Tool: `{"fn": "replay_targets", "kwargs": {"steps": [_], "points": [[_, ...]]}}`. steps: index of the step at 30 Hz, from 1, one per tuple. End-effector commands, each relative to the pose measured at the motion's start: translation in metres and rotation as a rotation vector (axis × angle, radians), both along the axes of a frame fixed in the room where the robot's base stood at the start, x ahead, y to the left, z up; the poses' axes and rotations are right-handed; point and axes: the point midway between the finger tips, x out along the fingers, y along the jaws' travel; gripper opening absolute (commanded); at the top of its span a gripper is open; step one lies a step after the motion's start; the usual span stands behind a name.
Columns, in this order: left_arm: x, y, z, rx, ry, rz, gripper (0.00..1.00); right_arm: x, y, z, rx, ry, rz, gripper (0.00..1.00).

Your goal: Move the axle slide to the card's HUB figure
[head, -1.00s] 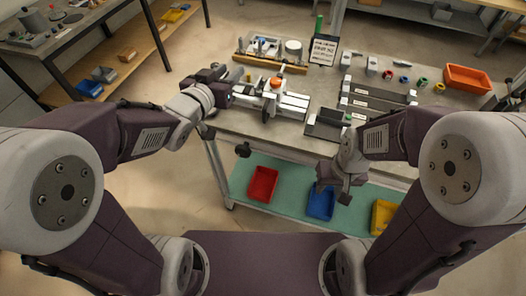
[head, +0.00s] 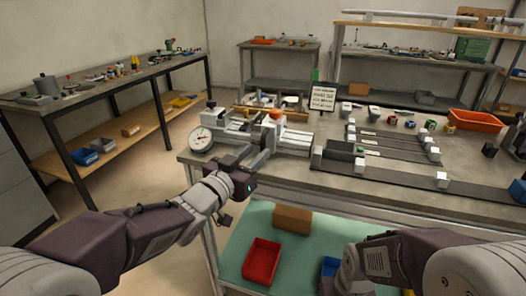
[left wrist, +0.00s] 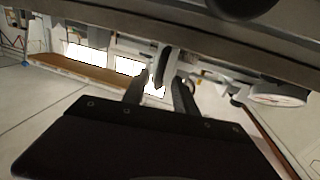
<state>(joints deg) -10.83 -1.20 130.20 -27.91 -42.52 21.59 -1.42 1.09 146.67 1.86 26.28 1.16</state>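The pale metal jig (head: 238,139) stands near the bench's left front corner, with a round dial gauge (head: 201,138) at its left end. An orange knob (head: 276,114) tops the jig; I take the part under it for the axle slide, but cannot be sure. The card (head: 323,97) stands behind, its figures too small to read. My left gripper (head: 257,156) is in front of the jig, fingers apart. In the left wrist view, its fingers (left wrist: 160,92) are apart, with a dark rounded part beyond. My right gripper is mostly cut off at the bottom; its fingers are unclear.
Dark rails with pale blocks (head: 441,180) lie right of the jig. An orange bin (head: 474,121) stands at the back right. Below, the green shelf holds a red bin (head: 262,260) and a brown box (head: 292,219). The floor left of the bench is clear.

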Motion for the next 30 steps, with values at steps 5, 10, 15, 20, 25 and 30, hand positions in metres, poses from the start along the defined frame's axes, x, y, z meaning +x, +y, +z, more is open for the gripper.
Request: {"fn": "replay_targets", "kwargs": {"steps": [5,10,15,20,25,30], "points": [[0.028,-0.017,-0.002,0.0,0.0,-0.001,0.34,0.0,0.0,-0.008,0.0,0.0,0.0,0.36],[0.04,-0.022,-0.001,0.0,0.0,0.0,0.34,0.0,0.0,-0.009,0.0,0.0,0.0,0.36],[0.041,-0.023,0.0,0.0,0.0,0.001,0.34,0.0,0.0,-0.009,0.0,0.0,0.0,0.36],[0.041,-0.023,0.0,0.0,0.0,0.001,0.06,0.0,0.0,-0.009,0.0,0.0,0.0,0.36],[0.041,-0.023,0.0,0.0,0.0,0.001,0.0,0.0,0.0,-0.009,0.0,0.0,0.0,0.36],[0.041,-0.023,-0.001,0.0,0.001,0.001,0.0,0.0,0.0,-0.009,0.0,0.0,0.0,0.36]]}}
